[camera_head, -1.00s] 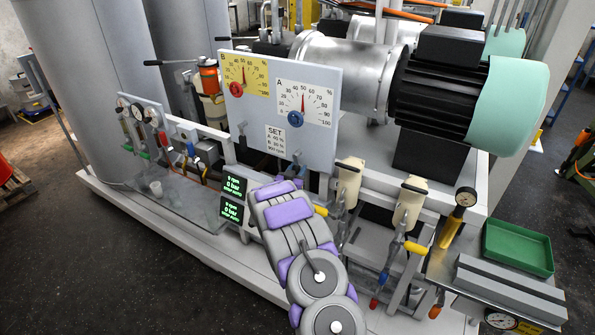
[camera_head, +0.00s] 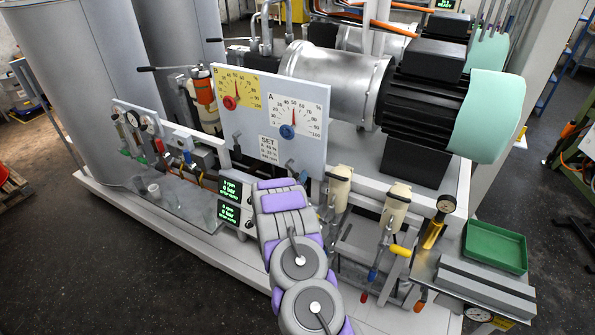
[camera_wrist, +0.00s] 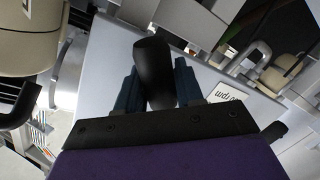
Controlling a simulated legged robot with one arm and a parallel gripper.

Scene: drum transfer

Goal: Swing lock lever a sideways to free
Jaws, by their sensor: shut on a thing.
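The grey panel (camera_head: 312,140) carries a yellow dial B (camera_head: 238,90) and a white dial A (camera_head: 294,117). Lock lever a (camera_wrist: 154,62), with a dark rounded handle, stands between my gripper's two blue-grey fingers in the wrist view. My gripper (camera_wrist: 158,88) is shut on this handle. In the head view, my arm's purple and grey links reach up to the panel's lower right corner and hide the gripper's fingertips. Whether the lever is turned from its locked position cannot be told.
A SET card (camera_head: 270,148) is on the panel. Green-lit displays (camera_head: 231,190) sit left of my arm. A green tray (camera_head: 495,247) lies further right. Floor is free at front left.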

